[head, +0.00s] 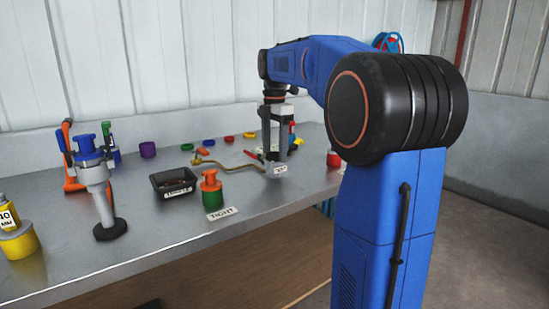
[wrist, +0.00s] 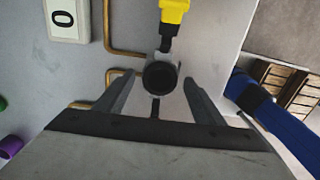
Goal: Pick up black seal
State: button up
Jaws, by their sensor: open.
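In the wrist view a round black ring-shaped part (wrist: 160,77), which looks like the black seal, lies between the tips of my gripper (wrist: 159,84). My gripper is open, with a finger on each side of the part and a gap showing beside it. I cannot tell how far below the fingertips it lies. In the head view my gripper (head: 276,160) points down over the right part of the bench, near a small white label (head: 280,169). The black seal cannot be made out there.
A yellow-ended part (wrist: 173,12) and brass piping (wrist: 122,40) are close to the fingers. On the metal bench (head: 150,245) stand a black tray (head: 160,191), an orange-and-green part (head: 211,189) and a grey-and-blue device (head: 97,185). Small coloured rings lie near the wall.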

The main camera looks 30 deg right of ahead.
jog(key=c, duration=1.1)
jog(key=shift+c, duration=0.2)
jog(key=shift+r, duration=0.15)
